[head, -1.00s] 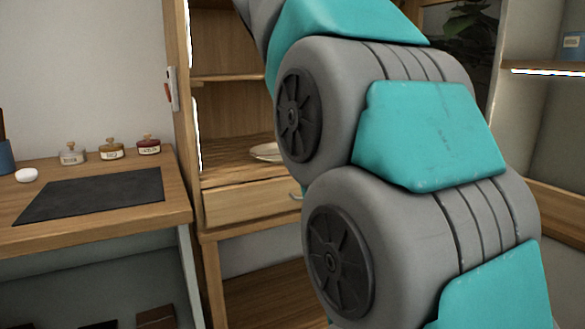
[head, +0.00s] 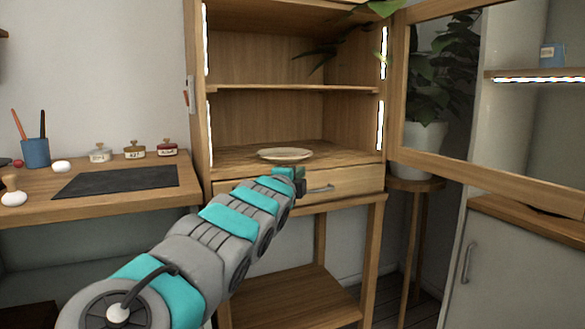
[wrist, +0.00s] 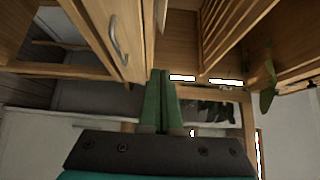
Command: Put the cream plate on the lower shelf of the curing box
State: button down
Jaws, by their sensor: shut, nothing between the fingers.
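The cream plate (head: 285,154) lies flat on the lower shelf (head: 235,156) of the open wooden curing box (head: 199,120), near its front edge. My gripper (head: 299,175) is just in front of the box, below and near the plate, by the top of the drawer front. In the wrist view my gripper (wrist: 160,76) has its two green fingers together, with nothing between them.
A drawer with a metal handle (head: 320,189) is under the lower shelf. The glazed door (head: 398,100) stands open to the right, near a potted plant (head: 425,130). A desk (head: 100,205) at left carries a dark mat (head: 117,181) and several small jars.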

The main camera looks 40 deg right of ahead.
jog(key=w+a+p+x, duration=0.1)
jog(key=p+x, duration=0.3)
jog(key=x, duration=0.8)
jog(key=shift+w+p, duration=0.3)
jog(key=shift+w, duration=0.6)
